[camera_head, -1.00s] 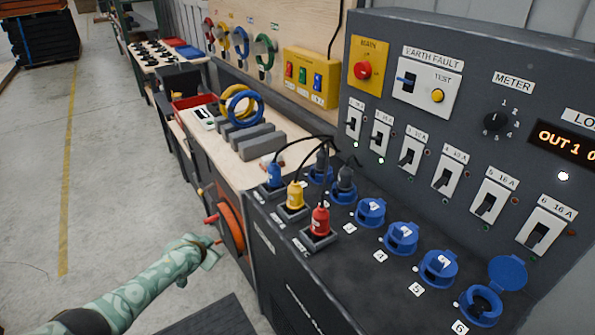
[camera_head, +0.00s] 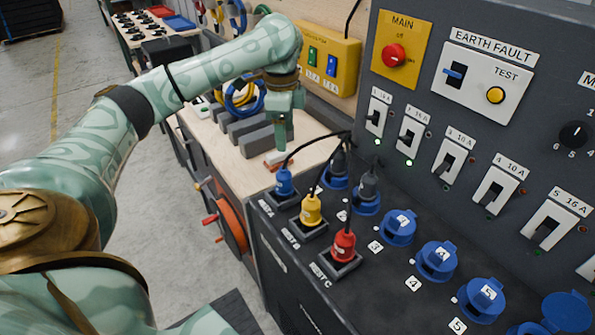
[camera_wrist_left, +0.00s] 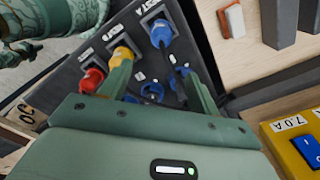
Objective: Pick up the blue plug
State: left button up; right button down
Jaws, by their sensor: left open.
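The blue plug (camera_head: 284,183) stands upright in the holder at the left end of the row on the dark bench top, with a black cable from its top. It also shows in the left wrist view (camera_wrist_left: 160,34), near the top middle. My left gripper (camera_head: 282,146) points down above and slightly behind the blue plug, apart from it. In the left wrist view, its two fingers (camera_wrist_left: 157,72) are open with nothing held between them. My right gripper is not in view.
A yellow plug (camera_head: 311,208) and a red plug (camera_head: 344,244) stand beside the blue one, with black cables arching over. Blue sockets (camera_head: 398,228) line the bench below the switch panel (camera_head: 480,130).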

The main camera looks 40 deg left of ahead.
aim_at(283, 168)
pick_arm(q)
jog(key=f+b, duration=0.2)
jog(key=f, duration=0.1)
jog(key=f+b, duration=0.1)
jog(key=f, duration=0.2)
jog(key=f+b, duration=0.2)
jog(key=f, duration=0.2)
jog(key=shift+s+a+f+b, duration=0.1)
jog(key=shift+s+a+b, duration=0.15)
jog(key=shift+b, duration=0.1)
jog(key=shift+f+b, duration=0.4)
jog(key=shift+f, duration=0.35)
notch_tip(283, 168, down, 5)
jog(key=b, duration=0.3)
jog(key=shift+b, duration=0.35)
jog(key=shift+w+r, duration=0.1)
jog(key=shift+r, duration=0.1)
jog(key=shift+c, duration=0.5)
jog(key=c, duration=1)
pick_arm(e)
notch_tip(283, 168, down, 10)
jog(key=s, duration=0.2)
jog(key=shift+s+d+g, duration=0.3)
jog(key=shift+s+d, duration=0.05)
